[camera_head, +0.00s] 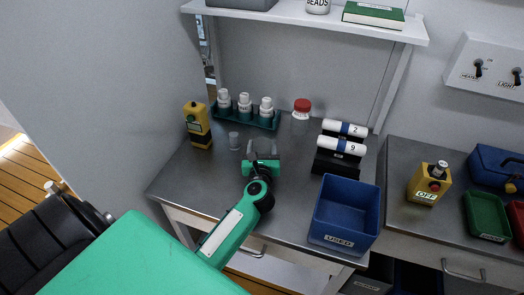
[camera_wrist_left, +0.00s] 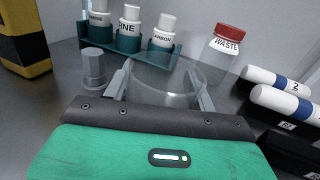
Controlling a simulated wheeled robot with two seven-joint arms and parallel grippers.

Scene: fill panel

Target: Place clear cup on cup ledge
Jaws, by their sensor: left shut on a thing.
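My left gripper (camera_head: 262,152) is over the middle of the steel table. In the left wrist view its two fingers (camera_wrist_left: 163,92) are closed on the sides of a clear cup (camera_wrist_left: 165,82), a wide see-through vessel whose rim shows faintly. In the head view the cup is hard to make out at the fingers. A small grey translucent cylinder (camera_head: 234,140) stands left of the gripper; it also shows in the left wrist view (camera_wrist_left: 94,68). I cannot tell which surface is the cup ledge. My right gripper is not in view.
A teal rack (camera_head: 262,122) of white-capped bottles stands behind, with a red-lidded waste jar (camera_head: 301,112) to its right. A yellow device (camera_head: 197,125) stands at left. Labelled white rolls (camera_head: 340,146) and a blue bin (camera_head: 345,212) are at right. The front left of the table is clear.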

